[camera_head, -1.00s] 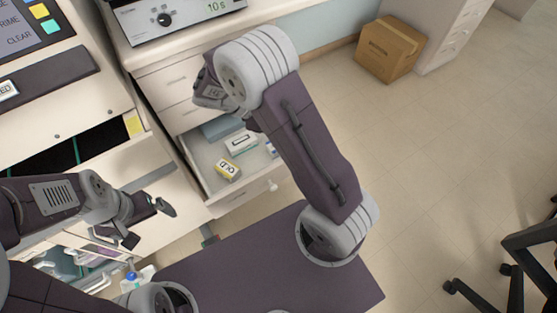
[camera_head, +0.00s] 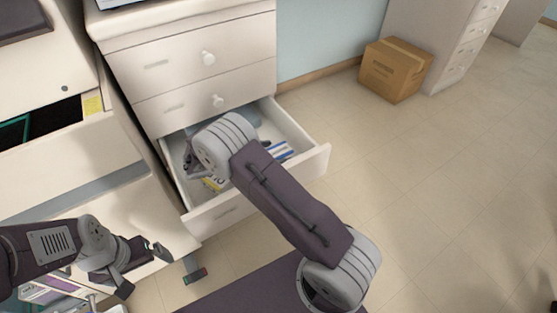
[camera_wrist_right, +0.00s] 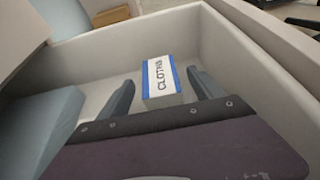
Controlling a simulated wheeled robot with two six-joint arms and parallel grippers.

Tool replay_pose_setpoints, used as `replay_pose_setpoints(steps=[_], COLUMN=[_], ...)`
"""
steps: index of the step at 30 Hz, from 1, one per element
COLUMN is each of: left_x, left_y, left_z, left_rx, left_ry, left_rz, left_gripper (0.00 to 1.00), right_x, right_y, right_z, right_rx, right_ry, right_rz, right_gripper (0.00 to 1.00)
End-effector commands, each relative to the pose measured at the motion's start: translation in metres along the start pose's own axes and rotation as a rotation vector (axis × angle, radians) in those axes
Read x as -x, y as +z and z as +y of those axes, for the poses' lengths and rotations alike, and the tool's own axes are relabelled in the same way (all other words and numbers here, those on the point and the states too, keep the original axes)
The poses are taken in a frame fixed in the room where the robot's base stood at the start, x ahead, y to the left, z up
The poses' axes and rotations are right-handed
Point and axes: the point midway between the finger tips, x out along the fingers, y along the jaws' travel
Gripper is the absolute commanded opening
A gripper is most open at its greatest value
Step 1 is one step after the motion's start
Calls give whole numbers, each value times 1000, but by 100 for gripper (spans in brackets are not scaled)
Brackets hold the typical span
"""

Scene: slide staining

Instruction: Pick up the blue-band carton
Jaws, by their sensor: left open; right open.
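The blue-band carton (camera_head: 281,151) is white with blue edges and lies in the open drawer (camera_head: 262,183), right of my right arm's wrist. In the right wrist view the carton (camera_wrist_right: 160,78), marked CLOTHS, shows between the two fingers of my right gripper (camera_wrist_right: 161,84). That gripper is open; I cannot tell whether a finger touches the carton. In the head view my own wrist largely hides this gripper. My left gripper (camera_head: 145,270) is open and empty at the lower left, outside the drawer.
A yellow-banded carton (camera_head: 213,184) lies in the drawer near its front, partly hidden by my arm. A grey-blue block (camera_wrist_right: 43,124) fills the drawer's left side in the wrist view.

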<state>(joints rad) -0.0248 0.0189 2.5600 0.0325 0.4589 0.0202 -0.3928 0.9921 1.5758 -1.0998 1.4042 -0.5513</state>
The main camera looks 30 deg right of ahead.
Motion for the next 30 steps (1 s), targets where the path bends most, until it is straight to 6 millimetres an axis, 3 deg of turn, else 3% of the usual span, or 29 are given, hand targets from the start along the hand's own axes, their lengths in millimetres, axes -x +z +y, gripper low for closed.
replay_pose_setpoints(steps=[3,8,12,19,26,30], left_x=[-8,-39,-44,-41,-41,-41], left_y=[1,4,5,4,4,4], left_z=[0,-1,-1,-1,-1,-1], left_rx=[0,0,0,0,0,0], left_ry=[0,0,0,0,0,0], left_rz=[0,0,0,0,0,0], left_gripper=[100,100,100,100,100,100], right_x=[-7,-38,-52,-52,-52,-52], right_y=[-3,-7,-2,2,2,2], right_z=[0,0,0,0,0,0], right_rx=[-1,-3,-1,0,0,0], right_ry=[-1,-2,-1,0,0,0], right_rz=[0,1,1,1,1,1], right_gripper=[75,75,75,75,11,9])
